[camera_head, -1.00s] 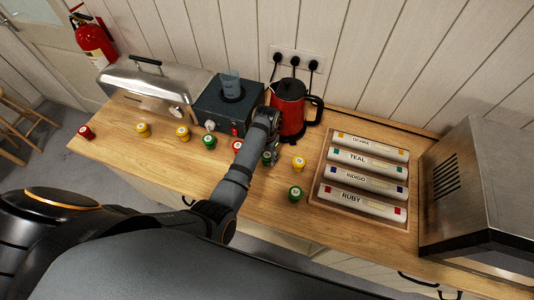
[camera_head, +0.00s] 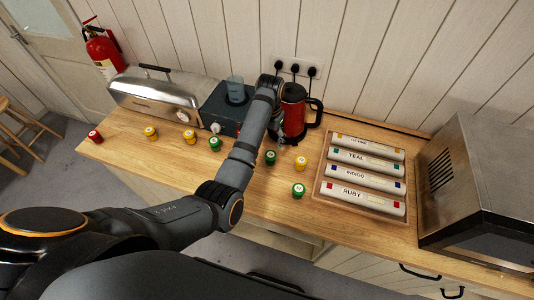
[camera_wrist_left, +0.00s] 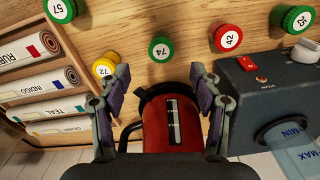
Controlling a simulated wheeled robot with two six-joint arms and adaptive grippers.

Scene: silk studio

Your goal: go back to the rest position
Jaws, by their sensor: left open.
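My left gripper (camera_head: 278,135) is open and empty, in front of the red kettle (camera_head: 293,112); my forearm hides part of the counter beside it. In the left wrist view the open fingers (camera_wrist_left: 160,75) stand apart, with the red kettle (camera_wrist_left: 168,128) behind and between them. A green-lidded jar marked 74 (camera_wrist_left: 160,47) stands just beyond the fingertips, apart from them. It also shows in the head view (camera_head: 270,157), on the wooden counter. My right gripper is not in view.
Several jars line the counter (camera_head: 255,195), including a yellow (camera_head: 300,163) and a green one (camera_head: 298,190). A tray of labelled rolls (camera_head: 362,205) and a metal box (camera_head: 480,195) are right. A dark device with a cup (camera_head: 236,90) and a steel box (camera_head: 155,97) are left.

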